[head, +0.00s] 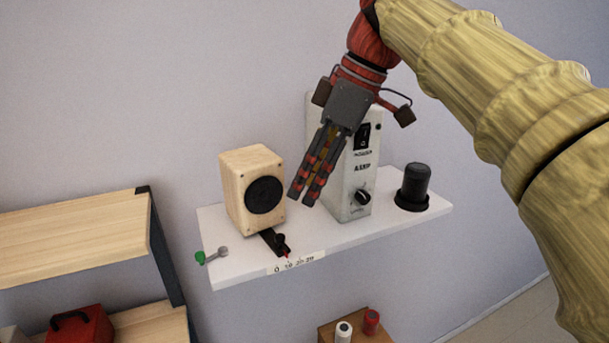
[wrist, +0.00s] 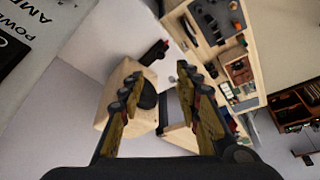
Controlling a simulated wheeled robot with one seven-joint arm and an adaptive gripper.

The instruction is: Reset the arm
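My gripper (head: 302,198) hangs tilted down in the head view, in front of the white amp (head: 350,198) and right of the wooden speaker (head: 240,185). Its two fingers stand apart and hold nothing. In the wrist view, an empty gap shows between the fingers of my gripper (wrist: 157,76), with the speaker (wrist: 140,119) behind them. The amp (wrist: 38,40) is at the upper left there. The gripper hides part of the amp's front in the head view. I cannot tell whether it touches the amp.
The white shelf (head: 327,242) also bears a black cylinder (head: 414,187), a black slider (head: 276,242) by a number strip, and a small green-ended piece (head: 208,257). A wooden rack (head: 70,235) stands left. Spools (head: 371,321) sit below. The wall above the speaker is bare.

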